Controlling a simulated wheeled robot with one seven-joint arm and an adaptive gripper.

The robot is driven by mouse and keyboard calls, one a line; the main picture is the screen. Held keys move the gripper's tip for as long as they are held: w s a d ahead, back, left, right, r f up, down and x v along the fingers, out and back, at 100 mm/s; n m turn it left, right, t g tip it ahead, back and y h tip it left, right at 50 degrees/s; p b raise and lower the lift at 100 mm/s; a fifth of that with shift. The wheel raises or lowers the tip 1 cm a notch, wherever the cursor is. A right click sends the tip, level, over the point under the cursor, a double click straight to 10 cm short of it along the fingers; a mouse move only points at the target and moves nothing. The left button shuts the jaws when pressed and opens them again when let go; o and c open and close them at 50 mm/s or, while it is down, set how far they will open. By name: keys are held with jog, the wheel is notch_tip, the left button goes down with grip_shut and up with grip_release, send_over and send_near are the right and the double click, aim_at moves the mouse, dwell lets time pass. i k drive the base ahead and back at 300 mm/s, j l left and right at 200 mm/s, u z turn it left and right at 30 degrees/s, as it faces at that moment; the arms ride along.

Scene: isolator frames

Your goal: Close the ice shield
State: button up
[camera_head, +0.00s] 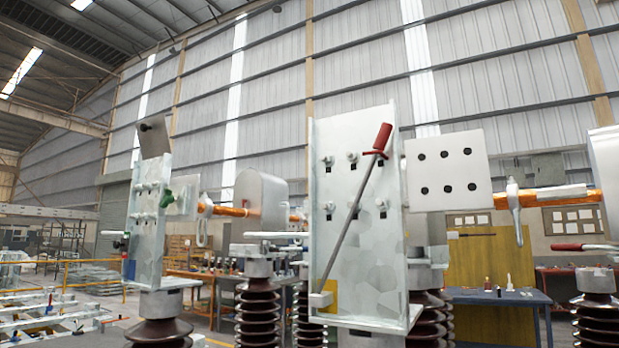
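Two upright galvanized isolator frames stand on brown ribbed insulators. The nearer frame (375,245) is in the middle, with bolts and a slanted grey rod that ends in a red handle (381,138) at its upper right. The farther frame (148,230) is at the left, with a small tilted dark plate (153,140) at its top. A rounded grey metal cover (262,200) sits between the frames over a copper-coloured bar; it may be the ice shield, but I cannot tell for sure. A similar cover (606,180) is cut off at the right edge. My gripper is not in view.
A light plate with several dark holes (447,170) juts right from the middle frame. A copper-coloured bar (565,197) runs right from it. A blue workbench (495,296) and a yellow panel (478,250) stand behind. Yellow rails (75,272) are at the left.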

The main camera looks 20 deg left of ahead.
aim_at(153, 137)
jog(key=u, duration=1.5)
